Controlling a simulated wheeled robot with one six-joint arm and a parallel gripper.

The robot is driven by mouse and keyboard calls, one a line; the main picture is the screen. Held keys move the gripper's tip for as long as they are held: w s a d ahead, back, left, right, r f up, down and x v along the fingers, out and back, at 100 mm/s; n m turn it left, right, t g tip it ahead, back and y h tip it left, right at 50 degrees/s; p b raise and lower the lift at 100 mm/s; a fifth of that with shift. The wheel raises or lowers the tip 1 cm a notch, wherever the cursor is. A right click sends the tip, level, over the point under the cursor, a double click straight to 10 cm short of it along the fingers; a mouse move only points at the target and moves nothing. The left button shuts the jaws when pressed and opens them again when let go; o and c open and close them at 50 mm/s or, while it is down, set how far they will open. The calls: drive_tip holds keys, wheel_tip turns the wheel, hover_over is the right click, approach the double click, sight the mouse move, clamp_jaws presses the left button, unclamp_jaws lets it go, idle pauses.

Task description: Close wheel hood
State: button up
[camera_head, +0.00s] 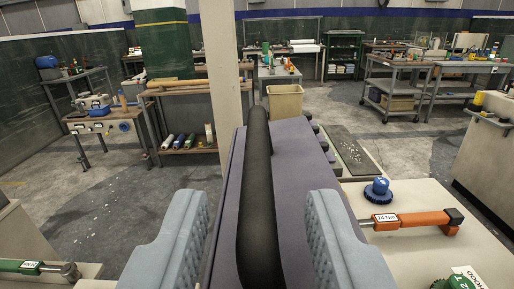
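My gripper (258,205) shows at the bottom as two light blue-grey ribbed fingers spread wide apart. Between them in the picture runs a long black rounded bar (258,180) on a purple-grey casing (300,165). The fingers lie to the left and right of the bar, with a visible gap on each side. I cannot tell how far they are from it in depth. A white label reading "HOOD" (476,281) is partly in view at the lower right, beside a green knob (450,284). I cannot tell for certain which part is the wheel hood.
An orange handle (412,220) and a blue knob (379,191) sit on the pale surface (420,190) at right. A green handle (25,266) is at lower left. A beige pillar (220,70), a bin (285,102) and workbenches stand beyond. The floor at left is open.

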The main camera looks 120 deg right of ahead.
drive_tip(key=shift+x, duration=1)
clamp_jaws()
drive_tip(key=shift+s, duration=0.1)
